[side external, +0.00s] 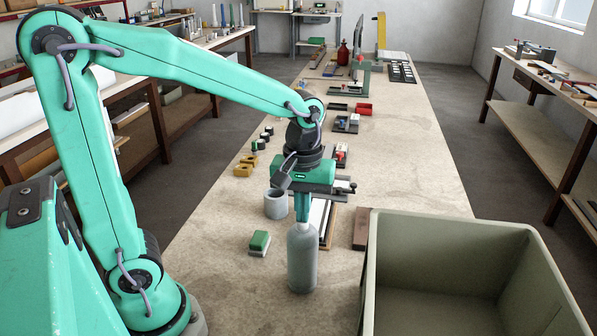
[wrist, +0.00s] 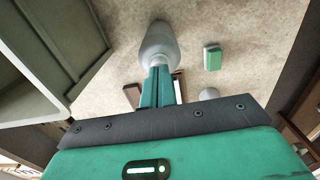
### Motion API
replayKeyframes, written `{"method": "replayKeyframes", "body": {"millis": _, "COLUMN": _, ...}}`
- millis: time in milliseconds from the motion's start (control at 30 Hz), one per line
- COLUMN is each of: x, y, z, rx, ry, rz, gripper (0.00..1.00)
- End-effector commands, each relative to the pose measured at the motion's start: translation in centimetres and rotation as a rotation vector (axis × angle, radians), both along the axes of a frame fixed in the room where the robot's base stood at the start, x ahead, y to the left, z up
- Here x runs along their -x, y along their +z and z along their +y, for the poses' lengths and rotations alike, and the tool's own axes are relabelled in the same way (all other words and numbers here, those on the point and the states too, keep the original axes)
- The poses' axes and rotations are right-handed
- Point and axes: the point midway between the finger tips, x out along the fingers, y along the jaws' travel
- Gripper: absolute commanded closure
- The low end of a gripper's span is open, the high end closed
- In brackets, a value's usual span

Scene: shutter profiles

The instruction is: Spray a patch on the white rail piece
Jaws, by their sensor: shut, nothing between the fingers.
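A grey bottle (side external: 302,262) stands upright on the bench, and it also shows in the wrist view (wrist: 158,45). My gripper (side external: 302,216) points down right at the bottle's top, with its fingers shut and nothing between them. In the wrist view the closed fingers (wrist: 158,78) overlap the bottle's near end; I cannot tell whether they touch it. A long white strip (side external: 316,218), which looks like the white rail piece, lies just behind the bottle, partly hidden by my gripper. No sprayed patch can be made out on it.
A large olive bin (side external: 470,228) stands at the right front. A grey cup (side external: 277,205), a green-and-white block (side external: 259,243) and a brown block (side external: 361,228) lie close around the bottle.

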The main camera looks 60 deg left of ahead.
Motion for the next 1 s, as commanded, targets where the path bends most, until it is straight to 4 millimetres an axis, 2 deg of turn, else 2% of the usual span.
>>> {"method": "replayKeyframes", "body": {"millis": 200, "x": 0.2, "y": -1.8, "z": 0.0, "rx": -0.001, "ry": 0.0, "rz": 0.008, "gripper": 1.0}}
{"method": "replayKeyframes", "body": {"millis": 567, "x": 0.1, "y": -1.8, "z": 0.0, "rx": -0.001, "ry": 0.0, "rz": 0.008, "gripper": 1.0}}
{"method": "replayKeyframes", "body": {"millis": 767, "x": 0.0, "y": -0.8, "z": 0.0, "rx": -0.001, "ry": 0.0, "rz": 0.004, "gripper": 1.0}}
{"method": "replayKeyframes", "body": {"millis": 1000, "x": -0.2, "y": 2.3, "z": 0.0, "rx": 0.001, "ry": 0.0, "rz": -0.008, "gripper": 1.0}}
